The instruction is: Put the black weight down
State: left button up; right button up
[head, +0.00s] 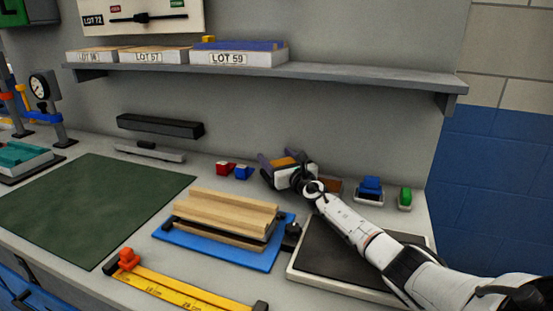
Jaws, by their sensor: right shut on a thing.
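My right gripper (272,180) reaches in from the lower right over the back of the bench. It is shut on a dark thing, taken as the black weight, which is mostly hidden by the fingers and wrist. I cannot tell whether the weight touches the bench. A purple-grey and orange item (284,160) shows just behind the gripper. My left gripper is not in view.
A stack of wooden panels (225,208) lies on a blue board (180,241). A dark-topped white tray (318,262) lies under my right arm. Red (224,167) and blue (242,172) blocks stand left of the gripper. The green mat (90,205) is clear.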

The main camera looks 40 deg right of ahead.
jog(key=shift+f+b, duration=0.2)
jog(key=shift+b, duration=0.35)
jog(key=o, duration=2.1)
jog(key=shift+a+f, duration=0.15)
jog(key=shift+f, duration=0.4)
